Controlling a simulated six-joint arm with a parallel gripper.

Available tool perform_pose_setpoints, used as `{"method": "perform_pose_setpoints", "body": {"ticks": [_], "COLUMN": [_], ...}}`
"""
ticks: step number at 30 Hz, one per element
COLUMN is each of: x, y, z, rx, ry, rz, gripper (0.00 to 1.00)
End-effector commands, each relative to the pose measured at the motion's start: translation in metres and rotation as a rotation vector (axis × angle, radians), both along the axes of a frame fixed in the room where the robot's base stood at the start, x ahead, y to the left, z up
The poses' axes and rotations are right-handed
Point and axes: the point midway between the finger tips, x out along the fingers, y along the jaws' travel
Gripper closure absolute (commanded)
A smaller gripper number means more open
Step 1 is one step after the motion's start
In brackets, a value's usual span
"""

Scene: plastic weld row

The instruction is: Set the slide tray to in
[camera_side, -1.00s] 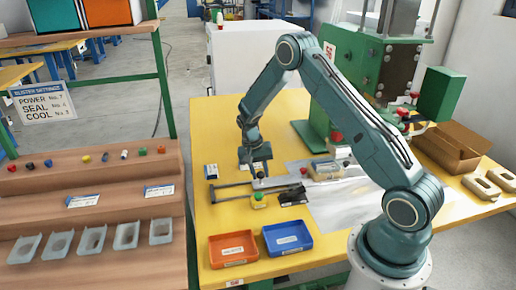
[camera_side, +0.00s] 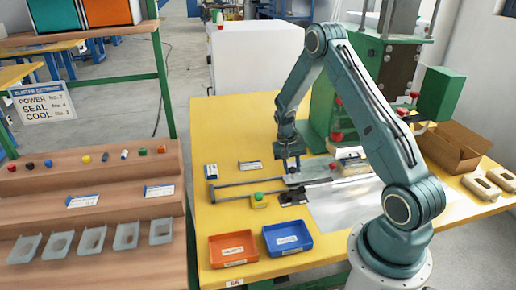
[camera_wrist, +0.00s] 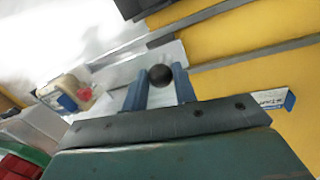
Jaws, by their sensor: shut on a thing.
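The slide tray (camera_side: 308,178) is a pale grey plate at the right end of two dark rails (camera_side: 235,184) on the yellow table, in front of the green press. My gripper (camera_side: 291,168) is over the tray's left end. In the wrist view, the two blue fingers of my gripper (camera_wrist: 160,88) close around a round black knob (camera_wrist: 160,75), with the pale tray (camera_wrist: 130,70) beneath. A beige fixture (camera_side: 352,166) with a red knob (camera_side: 333,166) is at the tray's right, near the press. It also shows in the wrist view (camera_wrist: 62,88). The tray's far end is partly hidden.
A green button box (camera_side: 259,200) and a dark block (camera_side: 293,197) sit by the front rail. Red (camera_side: 233,249) and blue (camera_side: 287,238) bins stand at the front. A cardboard box (camera_side: 452,148) is at right.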

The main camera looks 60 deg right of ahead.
Motion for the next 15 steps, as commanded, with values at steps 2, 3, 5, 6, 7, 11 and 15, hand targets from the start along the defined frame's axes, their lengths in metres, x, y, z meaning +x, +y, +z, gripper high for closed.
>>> {"method": "perform_pose_setpoints", "body": {"ticks": [2, 3, 5, 6, 7, 11, 15], "x": [-0.0054, -0.0068, -0.0077, -0.0077, -0.0076, -0.0073, -0.0071], "y": [-0.0072, -0.0084, -0.0093, -0.0095, -0.0094, -0.0092, -0.0089], "z": [0.0009, 0.0009, 0.0008, 0.0008, 0.0009, 0.0009, 0.0008], "rx": [-0.005, -0.005, -0.005, -0.005, -0.005, -0.005, -0.005], "ry": [-0.003, -0.003, -0.003, -0.003, -0.003, -0.004, -0.004], "rz": [-0.003, -0.002, -0.001, -0.001, -0.001, 0.0, 0.0], "gripper": [1.0, 1.0, 1.0, 1.0, 1.0, 1.0, 0.55]}}
